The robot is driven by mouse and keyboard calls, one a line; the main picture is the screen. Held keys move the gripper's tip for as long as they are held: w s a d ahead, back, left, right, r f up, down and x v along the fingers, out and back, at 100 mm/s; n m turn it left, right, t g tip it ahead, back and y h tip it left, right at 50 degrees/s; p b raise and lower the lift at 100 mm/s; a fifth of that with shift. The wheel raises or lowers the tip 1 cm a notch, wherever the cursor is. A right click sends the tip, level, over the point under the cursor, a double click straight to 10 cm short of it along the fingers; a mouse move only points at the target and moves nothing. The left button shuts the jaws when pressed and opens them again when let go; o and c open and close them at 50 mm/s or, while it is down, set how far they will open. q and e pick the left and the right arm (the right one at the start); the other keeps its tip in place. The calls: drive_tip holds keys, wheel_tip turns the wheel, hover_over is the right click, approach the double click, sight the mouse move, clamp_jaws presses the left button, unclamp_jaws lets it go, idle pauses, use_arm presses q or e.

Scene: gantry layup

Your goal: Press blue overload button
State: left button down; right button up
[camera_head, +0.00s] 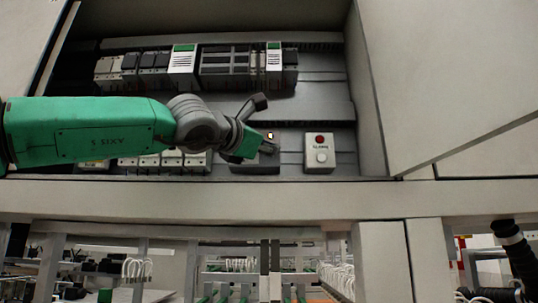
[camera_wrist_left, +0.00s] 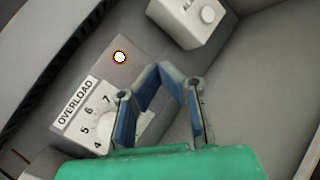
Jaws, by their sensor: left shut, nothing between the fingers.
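The overload unit is a grey box (camera_head: 255,167) low in the cabinet in the head view. In the left wrist view the unit (camera_wrist_left: 127,76) carries an OVERLOAD label (camera_wrist_left: 75,103), a numbered white dial (camera_wrist_left: 98,127) and a lit white spot with an orange ring (camera_wrist_left: 119,57). I cannot make out a blue button; part of the unit is behind my fingers. My left gripper (camera_head: 268,147) is shut and empty, in front of the unit's upper part. In the wrist view its blue-padded fingers (camera_wrist_left: 160,70) meet over the unit's right side; contact is unclear.
Right of the unit is a light box (camera_head: 318,157) with a red button (camera_head: 320,139) and a white one (camera_head: 321,156). Rows of modules (camera_head: 200,68) line the cabinet above. The cabinet's right wall (camera_head: 371,90) and lower ledge (camera_head: 220,200) bound the space.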

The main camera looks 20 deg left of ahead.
use_arm(q)
drive_tip(key=shift+w+d, duration=0.2)
drive_tip(key=shift+d, duration=0.2)
drive_tip(key=shift+w+a, duration=0.1)
drive_tip(key=shift+a, duration=0.3)
drive_tip(key=shift+d, duration=0.1)
drive_tip(key=shift+s+d, duration=0.1)
drive_tip(key=shift+s, duration=0.7)
drive_tip(key=shift+s+d+f+b, duration=0.1)
drive_tip(key=shift+s+d+b, duration=0.05)
drive_tip(key=shift+s+b, duration=0.35)
drive_tip(key=shift+s+d+b, duration=0.25)
drive_tip(key=shift+s+d, duration=0.05)
drive_tip(key=shift+s, duration=0.65)
drive_tip(key=shift+s+d+b, duration=0.2)
drive_tip(key=shift+s+d, duration=0.05)
drive_tip(key=shift+s, duration=0.7)
